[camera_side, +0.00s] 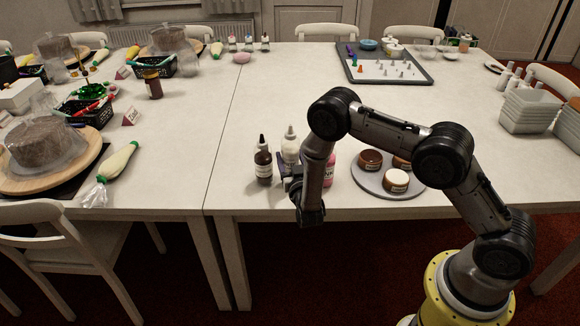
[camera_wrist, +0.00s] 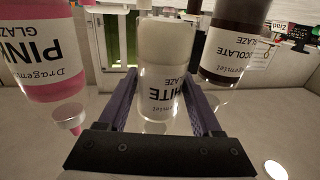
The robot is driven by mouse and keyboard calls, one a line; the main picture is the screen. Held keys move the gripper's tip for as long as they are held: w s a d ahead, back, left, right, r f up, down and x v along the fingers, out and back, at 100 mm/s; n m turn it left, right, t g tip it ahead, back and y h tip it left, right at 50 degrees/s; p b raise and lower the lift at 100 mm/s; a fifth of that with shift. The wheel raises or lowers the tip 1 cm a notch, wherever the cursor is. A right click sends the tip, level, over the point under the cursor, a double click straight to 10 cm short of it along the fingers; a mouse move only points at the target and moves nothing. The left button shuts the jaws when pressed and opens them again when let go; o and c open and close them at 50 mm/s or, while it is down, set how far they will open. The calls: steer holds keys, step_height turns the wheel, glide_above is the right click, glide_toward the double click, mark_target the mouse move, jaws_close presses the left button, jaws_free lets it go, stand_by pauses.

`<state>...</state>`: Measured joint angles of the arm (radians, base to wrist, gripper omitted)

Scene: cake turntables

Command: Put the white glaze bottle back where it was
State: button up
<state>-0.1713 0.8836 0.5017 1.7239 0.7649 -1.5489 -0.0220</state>
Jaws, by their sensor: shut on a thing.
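The white glaze bottle (camera_side: 290,148) is upright between the brown chocolate glaze bottle (camera_side: 263,163) and the pink glaze bottle (camera_side: 329,172). My gripper (camera_side: 290,182) is shut on it from the near side. In the wrist view the picture is upside down; the white bottle (camera_wrist: 162,60) sits between the two fingers (camera_wrist: 160,88), with the pink bottle (camera_wrist: 42,55) on the left and the chocolate bottle (camera_wrist: 236,45) on the right, both apart from the fingers. The white bottle's base is hidden in the side view, so I cannot tell whether it touches the table.
A grey turntable (camera_side: 375,191) with several brown-and-white jars stands just right of the bottles, partly behind my arm. A grey tray (camera_side: 413,79) of small cones lies at the back. The left table (camera_side: 190,130) holds cakes and piping bags. The table behind the bottles is clear.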

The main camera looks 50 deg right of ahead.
steer(key=shift+w+f, duration=0.15)
steer(key=shift+f, duration=1.5)
steer(key=shift+f, duration=0.1)
steer(key=o, duration=0.6)
steer(key=shift+f, duration=0.1)
steer(key=shift+o, duration=0.2)
